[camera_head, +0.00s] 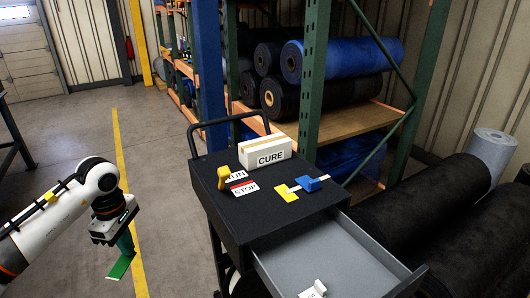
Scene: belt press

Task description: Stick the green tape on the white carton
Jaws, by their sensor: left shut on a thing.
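The white carton (265,155), marked CURE and with a tan strip along its top, stands at the back of the black cart top. My left gripper (124,236) is shut on the green tape (121,266), which hangs below the fingers with a flat bright green end. The gripper is over the floor, left of the cart and well apart from the carton. My right gripper is not in view.
The black cart (290,218) also bears a yellow piece (223,178), RUN and STOP labels (244,188), a yellow patch (286,192) and a blue piece (311,184). Its open drawer (340,262) holds a small white item (314,289). Racks with rolls stand behind.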

